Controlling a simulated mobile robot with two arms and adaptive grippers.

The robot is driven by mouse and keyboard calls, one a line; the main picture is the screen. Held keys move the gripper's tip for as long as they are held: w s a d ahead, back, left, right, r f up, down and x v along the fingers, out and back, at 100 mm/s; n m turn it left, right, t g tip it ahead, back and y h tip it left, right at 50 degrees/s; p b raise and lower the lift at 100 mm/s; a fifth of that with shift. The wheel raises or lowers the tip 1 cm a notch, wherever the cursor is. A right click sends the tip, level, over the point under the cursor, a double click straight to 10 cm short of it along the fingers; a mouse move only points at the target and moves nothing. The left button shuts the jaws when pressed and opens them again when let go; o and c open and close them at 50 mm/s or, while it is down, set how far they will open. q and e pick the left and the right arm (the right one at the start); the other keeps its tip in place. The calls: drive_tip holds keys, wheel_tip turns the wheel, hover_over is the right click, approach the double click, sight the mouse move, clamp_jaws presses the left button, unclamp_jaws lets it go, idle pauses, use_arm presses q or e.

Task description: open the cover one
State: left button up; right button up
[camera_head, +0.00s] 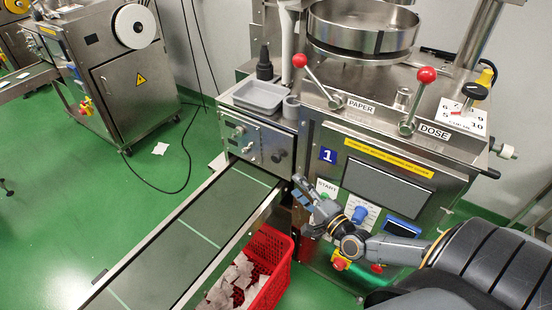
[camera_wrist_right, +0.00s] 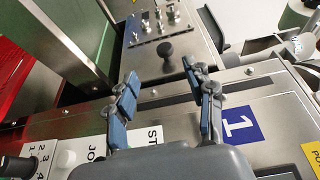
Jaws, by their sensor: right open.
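The steel machine marked with a blue "1" label (camera_head: 328,155) stands right of centre in the head view; the label also shows in the right wrist view (camera_wrist_right: 241,122). On its left is a smaller steel front panel (camera_head: 251,139) with a black round knob (camera_head: 278,156). Which part is the cover I cannot tell for certain. In the wrist view the knob (camera_wrist_right: 168,50) lies beyond and between my fingertips, apart from them. My right gripper (camera_head: 301,191) is open and empty, below the knob near the START label. It also shows in the wrist view (camera_wrist_right: 163,88). My left gripper is not in view.
A conveyor belt (camera_head: 177,238) runs down-left from the panel. A red crate (camera_head: 277,285) with white teabags stands beside it. Red-knobbed levers (camera_head: 426,75) and a grey tray (camera_head: 259,95) sit on top. Another machine (camera_head: 130,85) stands at back left; green floor lies between.

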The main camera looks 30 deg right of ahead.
sight(279, 162)
drive_tip(key=shift+h, duration=0.3)
drive_tip(key=w, duration=0.9)
drive_tip(key=w+d, duration=0.1)
drive_tip(key=w, duration=0.4)
drive_tip(key=shift+r, duration=0.15)
drive_tip(key=shift+s, duration=0.1)
clamp_jaws()
